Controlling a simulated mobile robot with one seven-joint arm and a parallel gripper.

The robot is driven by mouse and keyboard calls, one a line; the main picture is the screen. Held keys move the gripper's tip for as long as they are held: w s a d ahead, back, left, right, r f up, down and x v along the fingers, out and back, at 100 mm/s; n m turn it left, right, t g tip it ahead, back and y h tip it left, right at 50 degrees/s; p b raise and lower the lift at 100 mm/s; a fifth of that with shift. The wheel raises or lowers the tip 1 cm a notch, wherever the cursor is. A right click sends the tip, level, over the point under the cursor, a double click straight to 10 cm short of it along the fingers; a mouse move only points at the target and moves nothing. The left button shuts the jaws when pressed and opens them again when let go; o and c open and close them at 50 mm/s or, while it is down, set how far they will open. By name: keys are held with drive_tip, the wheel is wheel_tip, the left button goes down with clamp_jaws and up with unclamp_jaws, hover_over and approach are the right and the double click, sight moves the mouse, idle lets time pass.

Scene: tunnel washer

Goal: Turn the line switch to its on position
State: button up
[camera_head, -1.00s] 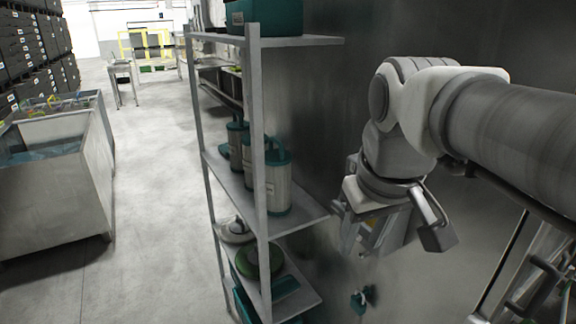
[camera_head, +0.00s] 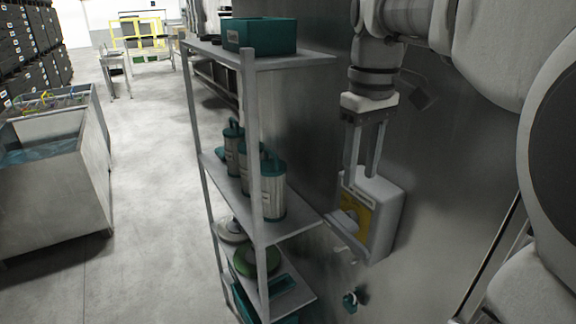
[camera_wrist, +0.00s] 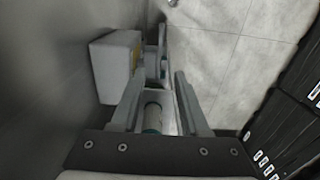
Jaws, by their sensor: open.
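The line switch is a grey wall box (camera_head: 385,222) with a yellow plate (camera_head: 356,212) and a light grey handle (camera_head: 345,219) on its front. It is mounted on the dark metal wall, right of the shelf. The handle's exact angle is hard to read. My gripper (camera_head: 363,172) points down with its two fingers apart, at the top of the box in the head view. In the wrist view the box (camera_wrist: 116,66) lies left of my open gripper (camera_wrist: 159,78). Nothing is held. I cannot tell whether a finger touches the box.
A metal shelf (camera_head: 252,150) stands close left of the switch, with a teal bin (camera_head: 262,36) on top and several canisters (camera_head: 268,190) on its middle board. A small teal item (camera_head: 352,300) is on the wall below. Open floor (camera_head: 150,200) lies left of the shelf.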

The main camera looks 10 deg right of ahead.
sight(350, 236)
wheel_tip(350, 236, down, 14)
drive_tip(key=shift+f, duration=0.1)
idle(0.4)
clamp_jaws()
idle(1.2)
